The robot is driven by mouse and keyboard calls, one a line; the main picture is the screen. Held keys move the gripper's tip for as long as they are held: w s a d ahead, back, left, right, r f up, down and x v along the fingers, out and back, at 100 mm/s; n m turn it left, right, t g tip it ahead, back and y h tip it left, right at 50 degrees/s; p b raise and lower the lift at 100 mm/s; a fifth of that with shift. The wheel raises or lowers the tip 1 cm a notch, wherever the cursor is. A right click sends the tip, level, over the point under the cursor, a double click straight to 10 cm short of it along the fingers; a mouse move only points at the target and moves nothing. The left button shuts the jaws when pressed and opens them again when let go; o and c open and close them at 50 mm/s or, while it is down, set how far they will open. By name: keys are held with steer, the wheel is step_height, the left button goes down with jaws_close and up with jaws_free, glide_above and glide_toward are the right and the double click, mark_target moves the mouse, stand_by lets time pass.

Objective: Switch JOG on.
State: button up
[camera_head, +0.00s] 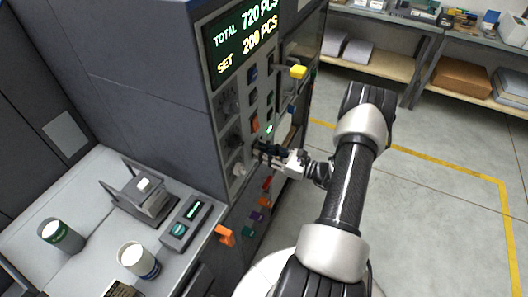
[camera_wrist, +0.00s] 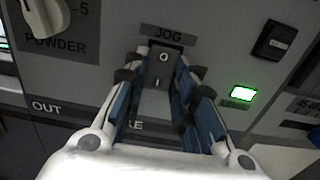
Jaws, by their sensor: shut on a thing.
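The JOG switch (camera_wrist: 163,68) is a dark rocker marked O above and I below, under a JOG label (camera_wrist: 167,35) on the grey panel in the wrist view. I cannot tell which end of the rocker is pressed in. My gripper (camera_wrist: 163,80) is shut on the switch, with one blue-padded finger at its left side and one at its right. In the head view my gripper (camera_head: 262,152) reaches the panel's lower part from the right, and it hides the switch there.
In the wrist view, a white POWDER knob (camera_wrist: 46,14) is left of the switch, a lit green indicator (camera_wrist: 243,93) right of it and a black rocker (camera_wrist: 272,40) beyond. The floor at right is open.

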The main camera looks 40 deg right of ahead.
steer(key=t+b, duration=0.1)
steer(key=b, duration=0.2)
steer(key=shift+f+y, duration=0.3)
steer(key=shift+y, duration=0.1)
steer(key=shift+r, duration=0.1)
steer(key=o, duration=1.1)
steer(key=shift+c, duration=0.2)
steer(key=v, duration=1.2)
steer(key=shift+a, duration=0.1)
